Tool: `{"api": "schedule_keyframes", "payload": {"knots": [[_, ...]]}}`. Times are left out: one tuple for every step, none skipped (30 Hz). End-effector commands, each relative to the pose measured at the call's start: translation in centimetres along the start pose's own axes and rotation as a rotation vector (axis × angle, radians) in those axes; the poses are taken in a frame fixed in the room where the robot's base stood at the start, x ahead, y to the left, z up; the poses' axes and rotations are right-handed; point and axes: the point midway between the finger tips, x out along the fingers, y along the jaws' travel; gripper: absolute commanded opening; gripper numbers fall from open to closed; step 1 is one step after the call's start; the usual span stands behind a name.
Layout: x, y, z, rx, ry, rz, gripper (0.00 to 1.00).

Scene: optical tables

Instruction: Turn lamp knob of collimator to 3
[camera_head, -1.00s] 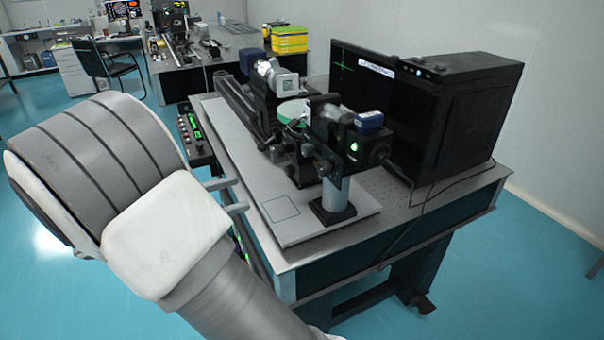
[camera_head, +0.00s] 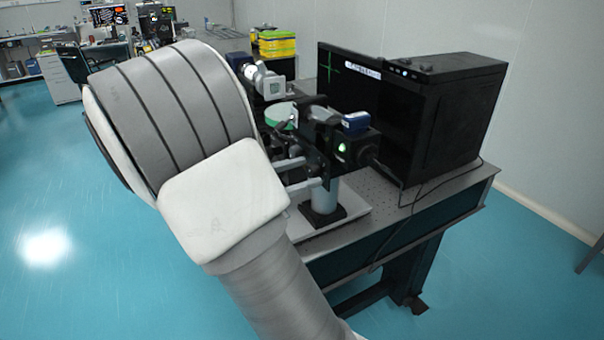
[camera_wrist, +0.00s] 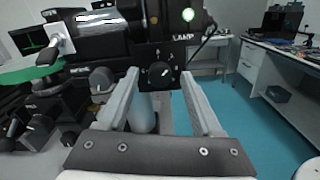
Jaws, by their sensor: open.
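The lamp knob (camera_wrist: 160,73) of the collimator is a round black knob with a light mark, below the printed word LAMP. It lies ahead of my gripper (camera_wrist: 160,79), between the two finger tips in the wrist view. I cannot tell if the fingers have reached around it. My gripper is open and empty.
A black computer case (camera_head: 465,110) and monitor (camera_head: 345,80) stand behind the collimator on the optical table (camera_head: 440,195). Other dark knobs (camera_wrist: 100,80) sit left of my fingers. A cable (camera_wrist: 203,42) hangs at the right.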

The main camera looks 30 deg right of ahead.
Motion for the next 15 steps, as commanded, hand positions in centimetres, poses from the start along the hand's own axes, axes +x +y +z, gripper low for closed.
{"api": "schedule_keyframes", "payload": {"knots": [[0.29, -0.03, 0.02, 0.0, 0.0, -0.001, 0.67], [0.39, -0.03, 0.02, 0.0, -0.001, -0.001, 0.67], [0.47, -0.02, 0.03, 0.0, -0.001, -0.001, 0.67], [0.51, -0.02, 0.03, 0.0, -0.001, 0.0, 0.67], [0.52, -0.02, 0.03, 0.0, -0.001, 0.0, 0.67], [0.52, -0.01, 0.03, 0.0, -0.001, 0.0, 0.67], [0.52, -0.01, 0.03, 0.0, -0.001, 0.0, 0.67], [0.51, -0.01, 0.03, 0.0, -0.001, 0.0, 0.67], [0.51, -0.01, 0.03, 0.0, -0.001, 0.0, 0.67], [0.5, -0.01, 0.03, 0.0, -0.001, 0.0, 0.67], [0.49, -0.01, 0.03, 0.0, -0.001, 0.0, 0.63], [0.49, -0.01, 0.02, 0.0, -0.001, 0.0, 0.56], [0.48, -0.01, 0.02, 0.0, -0.001, 0.0, 0.51], [0.48, -0.01, 0.02, 0.0, -0.001, 0.0, 0.45], [0.48, -0.01, 0.02, 0.0, -0.001, 0.0, 0.38]]}}
